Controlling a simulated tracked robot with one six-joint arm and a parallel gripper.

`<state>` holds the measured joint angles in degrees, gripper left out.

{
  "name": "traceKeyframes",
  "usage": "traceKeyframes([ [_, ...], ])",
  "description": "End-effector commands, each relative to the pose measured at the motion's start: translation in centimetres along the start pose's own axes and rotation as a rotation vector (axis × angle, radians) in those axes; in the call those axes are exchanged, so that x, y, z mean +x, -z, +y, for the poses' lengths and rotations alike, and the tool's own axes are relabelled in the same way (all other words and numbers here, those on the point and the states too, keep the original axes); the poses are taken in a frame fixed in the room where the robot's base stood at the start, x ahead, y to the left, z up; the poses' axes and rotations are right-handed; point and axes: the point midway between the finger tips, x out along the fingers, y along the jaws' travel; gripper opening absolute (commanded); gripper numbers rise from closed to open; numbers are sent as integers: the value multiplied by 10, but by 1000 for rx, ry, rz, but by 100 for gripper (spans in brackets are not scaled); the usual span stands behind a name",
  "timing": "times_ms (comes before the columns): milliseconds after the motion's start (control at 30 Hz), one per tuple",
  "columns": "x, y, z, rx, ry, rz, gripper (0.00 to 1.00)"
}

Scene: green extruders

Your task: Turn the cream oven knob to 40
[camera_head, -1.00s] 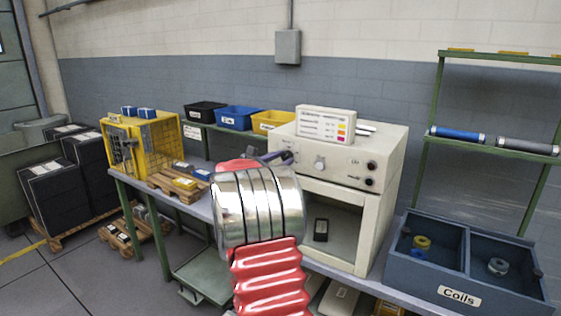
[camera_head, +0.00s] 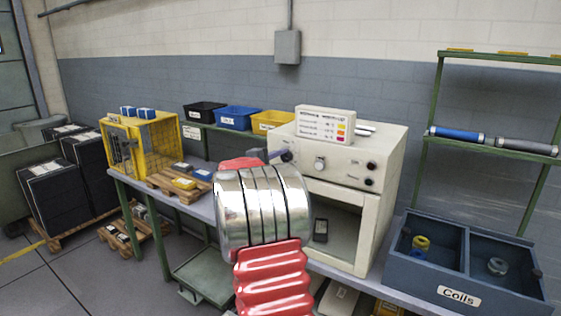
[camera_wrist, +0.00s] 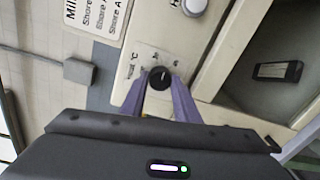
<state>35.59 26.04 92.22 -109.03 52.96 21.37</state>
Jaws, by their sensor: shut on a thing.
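The cream oven (camera_head: 384,172) stands on the bench with its door opening facing me. In the wrist view a black knob (camera_wrist: 159,76) with a pale pointer mark sits on the cream oven's panel, next to print that includes "°C". My gripper (camera_wrist: 161,88) has its purple fingers shut on this knob, one on each side. The dial numbers are too small to read.
A pale knob (camera_head: 320,163) is to the right on the panel, with two dark round controls beyond it. A sign (camera_head: 325,124) stands on the oven. A dark block (camera_head: 320,230) lies inside the oven. The blue coil bin (camera_head: 395,268) is at the right.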

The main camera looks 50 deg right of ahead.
Motion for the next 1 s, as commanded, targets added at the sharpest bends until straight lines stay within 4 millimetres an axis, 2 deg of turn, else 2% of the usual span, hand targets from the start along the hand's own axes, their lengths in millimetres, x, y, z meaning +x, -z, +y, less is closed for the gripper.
traceKeyframes([
  [500,2,-4,-4,428,-3,17,6],
  [700,2,-4,-4,508,-3,21,6],
  [1000,2,-4,-5,539,-2,21,6],
])
